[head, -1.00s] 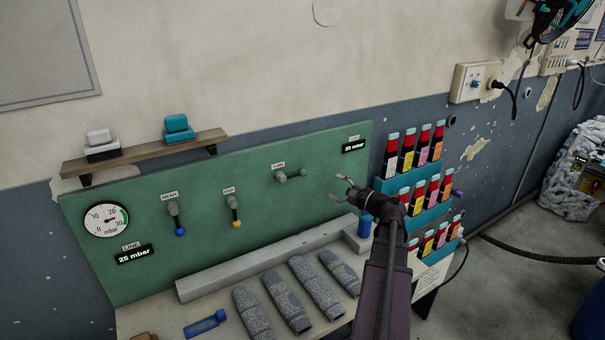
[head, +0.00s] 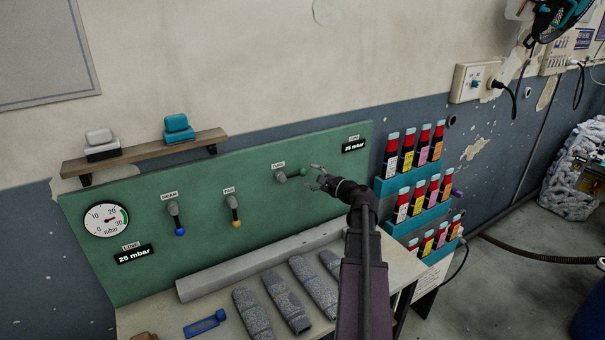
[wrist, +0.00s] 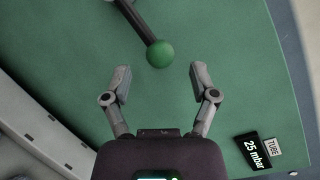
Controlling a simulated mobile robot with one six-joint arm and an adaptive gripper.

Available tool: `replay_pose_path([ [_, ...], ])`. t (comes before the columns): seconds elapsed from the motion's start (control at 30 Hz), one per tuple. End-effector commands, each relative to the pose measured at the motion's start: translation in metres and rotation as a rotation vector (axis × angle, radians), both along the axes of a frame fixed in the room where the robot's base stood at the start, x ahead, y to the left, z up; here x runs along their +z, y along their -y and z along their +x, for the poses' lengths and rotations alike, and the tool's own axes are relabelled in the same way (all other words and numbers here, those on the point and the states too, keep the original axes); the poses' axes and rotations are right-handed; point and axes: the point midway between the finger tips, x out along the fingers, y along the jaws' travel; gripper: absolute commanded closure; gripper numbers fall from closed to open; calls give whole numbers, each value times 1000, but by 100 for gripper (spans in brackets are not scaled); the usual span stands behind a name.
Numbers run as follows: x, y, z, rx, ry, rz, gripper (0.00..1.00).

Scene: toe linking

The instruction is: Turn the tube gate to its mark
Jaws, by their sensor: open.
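The tube gate (head: 288,175) is a grey lever with a green ball end on the green panel, under a small label. Its lever points to the right. My gripper (head: 314,178) is open, just right of the green ball. In the wrist view the green ball (wrist: 160,54) sits ahead of and between the two open fingertips of my gripper (wrist: 158,78), and I see no contact. A tube display (head: 353,146) reading 25 mbar is at the panel's upper right. I cannot make out a mark for the gate.
Two other levers, one with a blue end (head: 176,219) and one with a yellow end (head: 235,210), hang down to the left. A round gauge (head: 106,220) is at far left. Grey socks (head: 288,303) lie on the bench below. A bottle rack (head: 408,226) stands at right.

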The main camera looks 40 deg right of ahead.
Motion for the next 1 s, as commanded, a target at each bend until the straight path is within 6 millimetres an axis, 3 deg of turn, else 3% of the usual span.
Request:
replay_pose_path([
  [0.3, 0, -6, 34, 0, 0, 0, 25],
  [0.73, 0, -8, 39, 0, 0, 0, 25],
  [0.77, 0, -8, 39, 0, 0, 0, 31],
  [1.0, 0, -8, 39, 0, 0, 0, 100],
])
